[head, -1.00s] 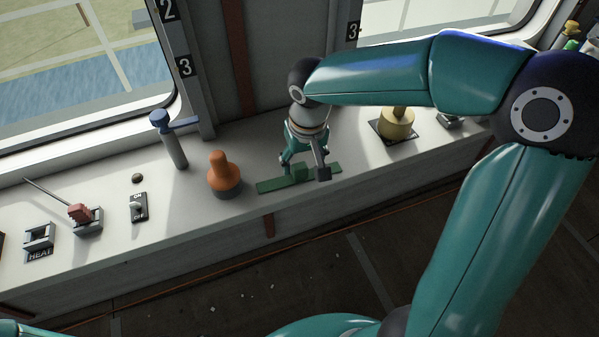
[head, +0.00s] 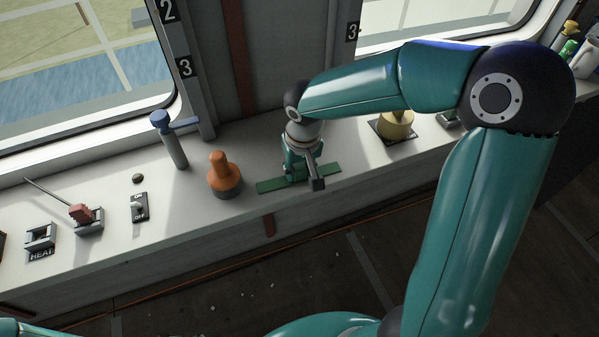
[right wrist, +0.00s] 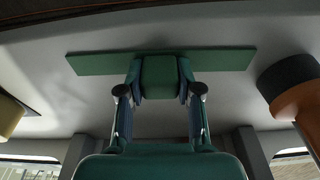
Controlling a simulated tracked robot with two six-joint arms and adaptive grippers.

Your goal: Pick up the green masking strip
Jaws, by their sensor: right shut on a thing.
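The green masking strip (head: 271,185) is a flat, thin bar on the white ledge. A raised green block at its middle shows in the right wrist view (right wrist: 159,77), where the strip (right wrist: 219,61) runs left to right. My right gripper (head: 297,177) is over the middle of the strip, and in the right wrist view its two fingers (right wrist: 160,92) are shut on the raised block from both sides. The strip still appears to lie on the ledge; I cannot tell of any gap beneath it. My left gripper is not in view.
An orange knob (head: 223,176) stands just left of the strip. A blue-topped lever (head: 173,143), a switch (head: 139,207) and a red-handled lever (head: 82,214) are farther left. A yellow knob (head: 396,124) is to the right. The ledge's front edge is close to the strip.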

